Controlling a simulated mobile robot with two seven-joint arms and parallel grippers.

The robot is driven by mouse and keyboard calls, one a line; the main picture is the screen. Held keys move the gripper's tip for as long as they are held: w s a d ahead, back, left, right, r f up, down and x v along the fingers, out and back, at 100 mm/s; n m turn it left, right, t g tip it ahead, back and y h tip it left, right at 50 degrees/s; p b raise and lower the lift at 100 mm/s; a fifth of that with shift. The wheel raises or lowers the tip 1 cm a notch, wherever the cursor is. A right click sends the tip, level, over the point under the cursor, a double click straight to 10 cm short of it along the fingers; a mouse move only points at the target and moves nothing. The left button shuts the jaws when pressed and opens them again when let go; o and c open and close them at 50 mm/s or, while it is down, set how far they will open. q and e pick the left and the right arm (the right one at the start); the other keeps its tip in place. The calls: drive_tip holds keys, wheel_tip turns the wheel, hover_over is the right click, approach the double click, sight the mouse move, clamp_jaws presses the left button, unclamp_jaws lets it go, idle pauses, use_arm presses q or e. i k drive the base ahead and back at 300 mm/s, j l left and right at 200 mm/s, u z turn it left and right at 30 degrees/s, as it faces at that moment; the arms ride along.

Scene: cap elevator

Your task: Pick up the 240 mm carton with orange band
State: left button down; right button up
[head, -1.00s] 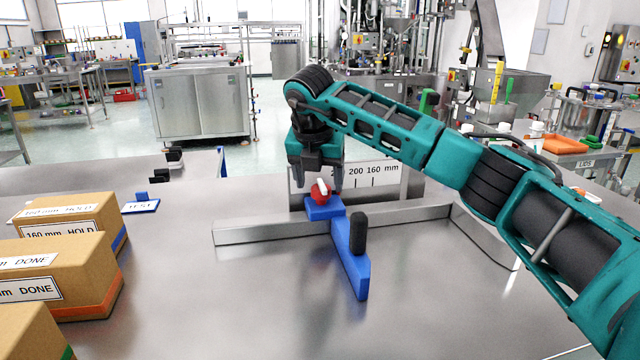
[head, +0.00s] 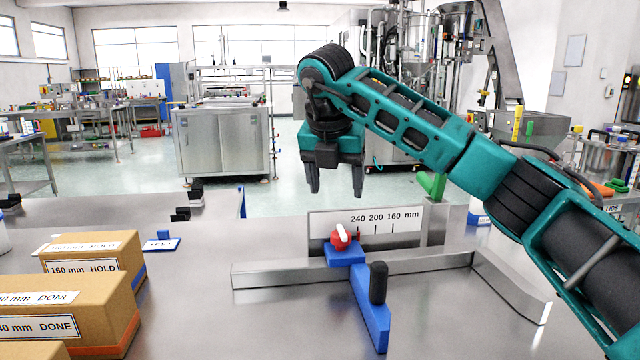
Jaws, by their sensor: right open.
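The carton with the orange band (head: 108,312) sits at the lower left, cut off by the frame edge. Its labels show "40 mm DONE", and the orange band runs along its bottom. My right gripper (head: 335,192) is open and empty, fingers pointing down. It hangs above the metal fixture, apart from the red knob, and well to the right of the carton. My left gripper is not in view.
A carton labelled "160 mm HOLD" (head: 122,262) with a blue band stands behind. The blue slider (head: 372,315) with a red knob (head: 341,237) and black handle sits on the metal rail (head: 275,273) before a scale plate (head: 322,225). The table between cartons and fixture is clear.

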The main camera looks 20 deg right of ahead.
sight(95, 315)
drive_tip(key=k, duration=1)
